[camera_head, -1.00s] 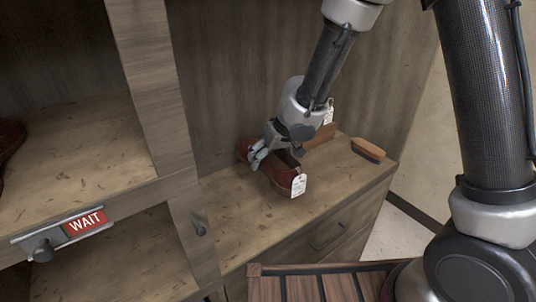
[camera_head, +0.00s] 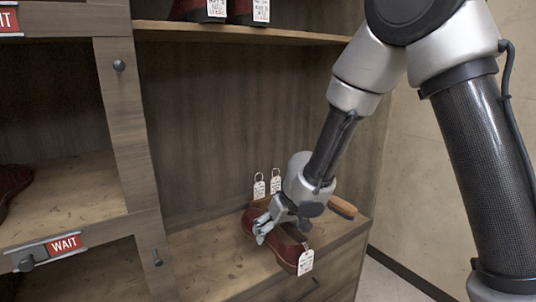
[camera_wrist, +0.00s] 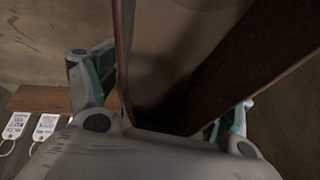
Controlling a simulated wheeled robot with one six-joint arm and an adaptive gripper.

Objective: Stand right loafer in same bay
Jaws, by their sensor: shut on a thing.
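A dark red loafer (camera_head: 287,254) with a white tag at its near end is at the counter, under my arm. My gripper (camera_head: 268,228) is shut on it, with one finger on its left side. The far finger is hidden in the head view. In the wrist view the loafer (camera_wrist: 165,70) fills the middle between the two fingers, its dark opening facing the camera. I cannot tell whether it touches the counter or hangs just above it. Nothing in view marks it as right or left.
The wooden counter (camera_head: 205,262) is bare left of the loafer. Two tags on rings (camera_head: 267,188) stand behind; a brush (camera_head: 342,207) lies at right. Tagged shoes (camera_head: 240,10) sit on the upper shelf. A dark red shoe (camera_head: 12,183) is in the left bay, above a WAIT sign (camera_head: 64,244).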

